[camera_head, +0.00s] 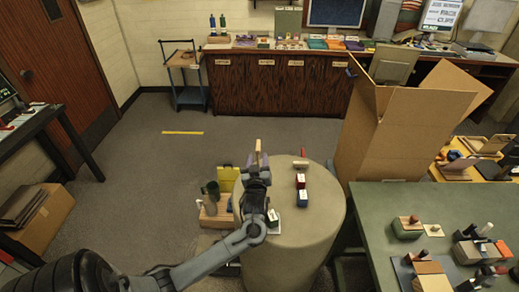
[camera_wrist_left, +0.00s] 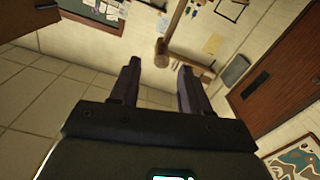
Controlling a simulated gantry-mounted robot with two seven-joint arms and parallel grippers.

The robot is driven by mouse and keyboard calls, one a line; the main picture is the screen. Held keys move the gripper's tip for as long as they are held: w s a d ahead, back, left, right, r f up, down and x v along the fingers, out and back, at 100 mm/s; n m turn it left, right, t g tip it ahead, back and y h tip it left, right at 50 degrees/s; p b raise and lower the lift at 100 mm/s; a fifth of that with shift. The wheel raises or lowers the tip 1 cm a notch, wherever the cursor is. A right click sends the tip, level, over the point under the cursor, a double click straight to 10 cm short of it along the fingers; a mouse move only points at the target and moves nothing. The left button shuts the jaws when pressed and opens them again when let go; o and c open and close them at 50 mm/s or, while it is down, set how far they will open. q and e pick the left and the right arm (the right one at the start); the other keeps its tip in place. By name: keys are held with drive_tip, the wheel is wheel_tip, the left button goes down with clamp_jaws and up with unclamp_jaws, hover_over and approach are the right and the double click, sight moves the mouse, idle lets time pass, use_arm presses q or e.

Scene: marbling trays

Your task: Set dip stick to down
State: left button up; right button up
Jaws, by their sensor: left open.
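A thin light-brown wooden stick (camera_head: 258,146) stands up just beyond my left gripper in the head view; it may be the dip stick, but its lower part is hidden by the gripper. My left gripper (camera_head: 257,168) is above the left part of the round stand (camera_head: 290,245). In the left wrist view a wooden rod with a rounded end (camera_wrist_left: 162,52) shows beyond and between the fingertips of the open left gripper (camera_wrist_left: 159,70). The fingers do not appear closed on it. My right gripper is not in view.
A green-topped table (camera_head: 375,220) with blocks is at the right. A large open cardboard box (camera_head: 365,145) stands behind it.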

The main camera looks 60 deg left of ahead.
sight(258, 146)
use_arm(q)
drive_tip(key=shift+x, duration=3.55)
drive_tip(key=shift+c, duration=0.3)
clamp_jaws()
drive_tip(key=shift+f+b, duration=0.15)
drive_tip(key=shift+b, duration=0.15)
